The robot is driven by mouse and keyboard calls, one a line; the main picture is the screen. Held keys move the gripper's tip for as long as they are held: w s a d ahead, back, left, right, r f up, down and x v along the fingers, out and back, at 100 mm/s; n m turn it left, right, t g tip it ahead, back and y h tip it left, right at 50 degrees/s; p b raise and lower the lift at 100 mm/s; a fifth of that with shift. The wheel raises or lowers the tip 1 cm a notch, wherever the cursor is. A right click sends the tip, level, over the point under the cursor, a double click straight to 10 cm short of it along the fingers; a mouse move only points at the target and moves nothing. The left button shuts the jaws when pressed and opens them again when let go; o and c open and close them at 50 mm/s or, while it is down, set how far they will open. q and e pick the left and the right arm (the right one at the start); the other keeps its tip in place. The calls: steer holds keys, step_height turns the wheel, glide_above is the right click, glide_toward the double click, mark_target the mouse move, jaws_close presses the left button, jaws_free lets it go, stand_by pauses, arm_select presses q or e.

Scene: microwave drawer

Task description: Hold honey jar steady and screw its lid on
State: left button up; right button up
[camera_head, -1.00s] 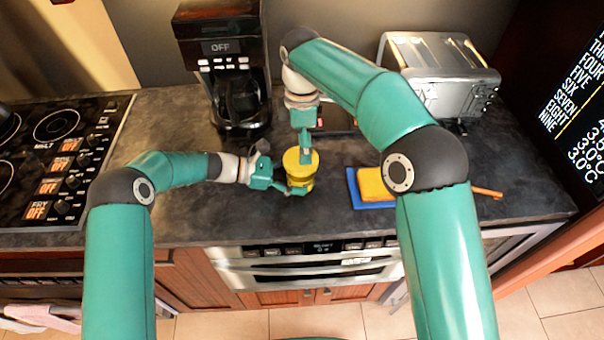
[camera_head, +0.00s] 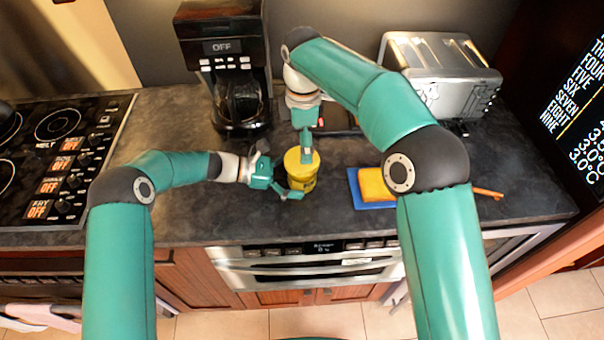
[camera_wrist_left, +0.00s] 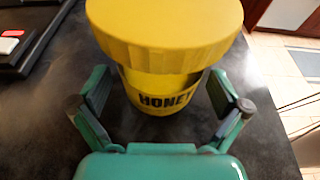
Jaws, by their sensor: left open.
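The honey jar (camera_head: 301,184) stands upright on the dark counter, with its round yellow lid (camera_head: 295,163) on top. In the left wrist view, the jar (camera_wrist_left: 160,98) shows its HONEY label under the large lid (camera_wrist_left: 168,25). My left gripper (camera_head: 277,178) is open just left of the jar. In the left wrist view, its spread fingers (camera_wrist_left: 163,102) point toward the jar from either side, with visible gaps. My right gripper (camera_head: 306,150) comes down from above at the lid. Its far finger is hidden, so I cannot tell its opening or whether it grips the lid.
A coffee maker (camera_head: 236,100) stands behind the jar and a steel toaster (camera_head: 450,75) at the back right. A yellow sponge (camera_head: 372,184) lies on a blue cloth (camera_head: 356,190) to the right. The stovetop (camera_head: 50,165) is at left. The counter front is clear.

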arm_select(q)
steer(key=v, duration=1.2)
steer(key=shift+d, duration=0.1)
steer(key=shift+f, duration=0.1)
